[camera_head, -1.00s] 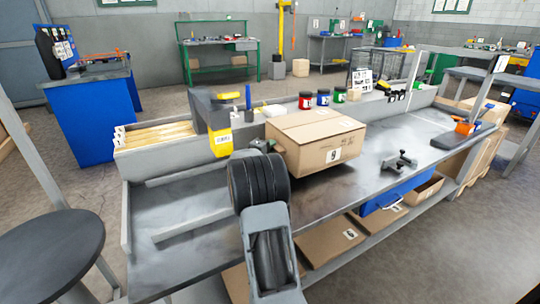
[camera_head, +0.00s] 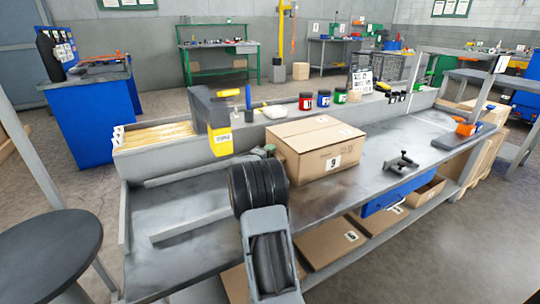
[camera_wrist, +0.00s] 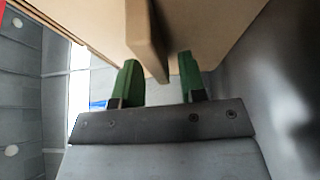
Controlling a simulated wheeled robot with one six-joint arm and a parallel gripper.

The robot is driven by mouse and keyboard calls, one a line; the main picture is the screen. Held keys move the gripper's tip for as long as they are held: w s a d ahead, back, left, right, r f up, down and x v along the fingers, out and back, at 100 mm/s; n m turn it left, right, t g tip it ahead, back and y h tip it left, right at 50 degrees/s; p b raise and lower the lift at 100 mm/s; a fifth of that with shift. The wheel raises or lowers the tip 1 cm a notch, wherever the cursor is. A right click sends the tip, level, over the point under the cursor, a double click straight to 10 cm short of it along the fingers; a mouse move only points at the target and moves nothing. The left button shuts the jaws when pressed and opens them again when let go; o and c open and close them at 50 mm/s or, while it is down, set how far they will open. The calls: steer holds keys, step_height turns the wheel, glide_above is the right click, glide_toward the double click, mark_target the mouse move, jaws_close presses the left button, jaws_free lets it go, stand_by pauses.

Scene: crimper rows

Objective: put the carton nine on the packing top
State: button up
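The carton nine (camera_head: 305,163), a closed brown box with a "9" label, sits level on the long grey bench top (camera_head: 345,190), probably the packing top, in the head view. My gripper (camera_head: 268,151) is at the carton's left side. In the wrist view my gripper (camera_wrist: 160,72) has its two green fingers apart, on either side of a brown cardboard tab (camera_wrist: 146,35) of the carton. A gap shows between the tab and the right finger, so the gripper looks open. The carton's underside is hidden in the head view.
A black clamp-like tool (camera_head: 402,164) lies right of the carton. Cartons (camera_head: 333,248) lie on the shelf below. The bench between tool and orange-handled item (camera_head: 464,127) is clear.

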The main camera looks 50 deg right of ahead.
steer(key=shift+r, duration=0.1)
steer(key=shift+a, duration=0.3)
steer(key=a, duration=0.3)
steer(key=s+a+p, duration=0.1)
steer(key=a, duration=0.3)
steer(key=s+a+p, duration=0.1)
steer(key=a, duration=0.3)
steer(key=shift+a, duration=0.15)
